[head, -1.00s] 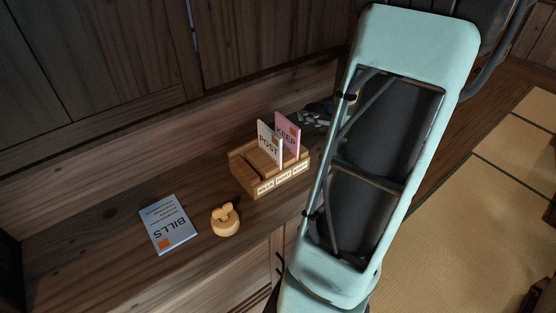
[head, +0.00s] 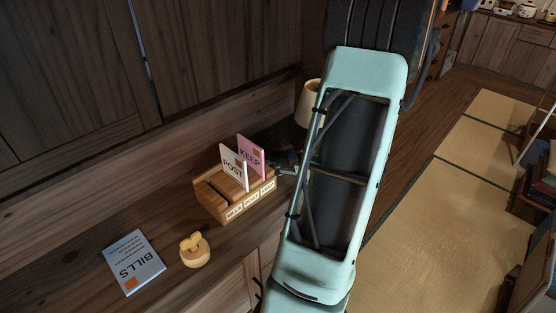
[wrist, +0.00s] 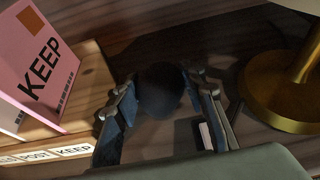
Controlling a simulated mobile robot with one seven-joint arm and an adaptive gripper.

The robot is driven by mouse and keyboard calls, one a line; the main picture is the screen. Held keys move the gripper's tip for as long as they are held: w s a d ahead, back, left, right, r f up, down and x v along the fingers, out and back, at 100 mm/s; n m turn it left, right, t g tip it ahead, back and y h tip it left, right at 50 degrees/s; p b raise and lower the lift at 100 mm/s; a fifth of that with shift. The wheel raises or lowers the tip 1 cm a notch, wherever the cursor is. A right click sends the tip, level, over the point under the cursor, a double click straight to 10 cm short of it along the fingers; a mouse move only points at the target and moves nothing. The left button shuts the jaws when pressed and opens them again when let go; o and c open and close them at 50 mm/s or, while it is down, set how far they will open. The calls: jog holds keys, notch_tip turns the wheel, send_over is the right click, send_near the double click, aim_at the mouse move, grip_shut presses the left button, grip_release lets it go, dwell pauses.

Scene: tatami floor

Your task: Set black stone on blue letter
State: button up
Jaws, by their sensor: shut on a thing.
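The black stone (wrist: 160,90) is round and dark, between the fingers of my gripper (wrist: 155,84) in the wrist view. The gripper is shut on it, right of the wooden letter rack. Whether the stone touches the shelf is unclear. In the head view my gripper (head: 287,163) shows only partly beside the rack, mostly hidden by my arm, and the stone cannot be made out. The blue letter (head: 128,252), marked BILLS, lies flat on the shelf at the lower left of the head view, well away from the gripper.
The wooden rack (head: 215,205) holds the white POST card (head: 233,170) and the pink KEEP card (head: 251,157); KEEP is close to my gripper (wrist: 40,65). A brass lamp base (wrist: 285,90) is at right.

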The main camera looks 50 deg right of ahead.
jog(key=shift+f, duration=0.1)
jog(key=o, duration=1)
jog(key=shift+o, duration=0.2)
